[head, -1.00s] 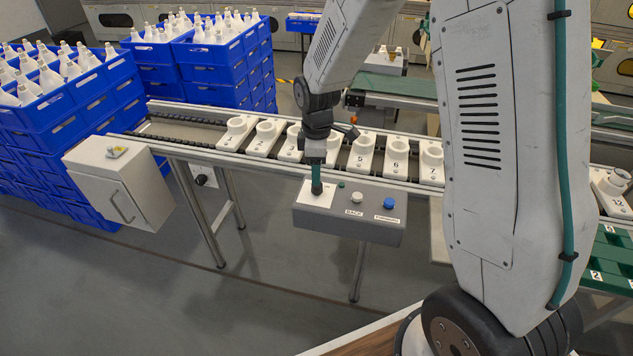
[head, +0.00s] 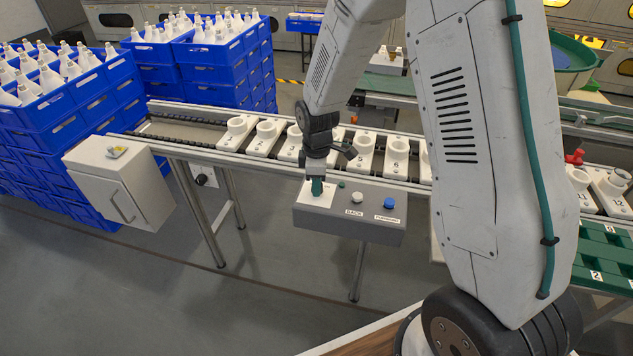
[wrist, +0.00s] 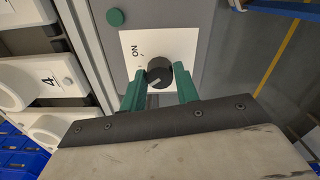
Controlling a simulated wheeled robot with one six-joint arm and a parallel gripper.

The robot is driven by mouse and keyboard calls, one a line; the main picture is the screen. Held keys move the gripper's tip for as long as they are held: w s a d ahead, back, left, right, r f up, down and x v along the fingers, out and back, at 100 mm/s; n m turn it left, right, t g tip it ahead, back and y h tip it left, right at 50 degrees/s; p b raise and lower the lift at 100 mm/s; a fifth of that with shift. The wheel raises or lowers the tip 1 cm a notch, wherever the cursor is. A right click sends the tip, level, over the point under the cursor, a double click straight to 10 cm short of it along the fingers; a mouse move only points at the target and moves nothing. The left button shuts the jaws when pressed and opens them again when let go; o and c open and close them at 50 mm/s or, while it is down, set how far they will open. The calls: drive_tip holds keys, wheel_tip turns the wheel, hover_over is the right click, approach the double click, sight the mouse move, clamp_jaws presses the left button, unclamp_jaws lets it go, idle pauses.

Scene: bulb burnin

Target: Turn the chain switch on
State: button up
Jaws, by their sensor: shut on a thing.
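The chain switch (wrist: 159,73) is a round black knob with a pale pointer line, on a white plate (wrist: 181,42) printed ON. The word ON sits up and to the left of the knob in the wrist view. The pointer's exact setting is hard to read. My gripper (wrist: 159,84) has its green fingers shut on the knob, one on each side. In the head view my gripper (head: 317,186) is down at the left end of the grey control box (head: 345,228), and its fingers hide the knob.
A green round part (head: 341,184), a white BACK button (head: 357,197) and a blue button (head: 388,203) are on the same box. Behind it runs the conveyor (head: 212,154) with numbered white holders. A white cabinet (head: 118,180) and blue crates (head: 60,120) stand left.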

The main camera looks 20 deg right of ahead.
drive_tip(key=shift+m, duration=0.3)
drive_tip(key=m, duration=0.9)
drive_tip(key=shift+w+m, duration=0.1)
drive_tip(key=shift+m, duration=2.2)
drive_tip(key=o, duration=1)
drive_tip(key=shift+c, duration=0.2)
drive_tip(key=shift+r, duration=0.1)
wheel_tip(320, 180, up, 8)
drive_tip(key=shift+f, duration=0.15)
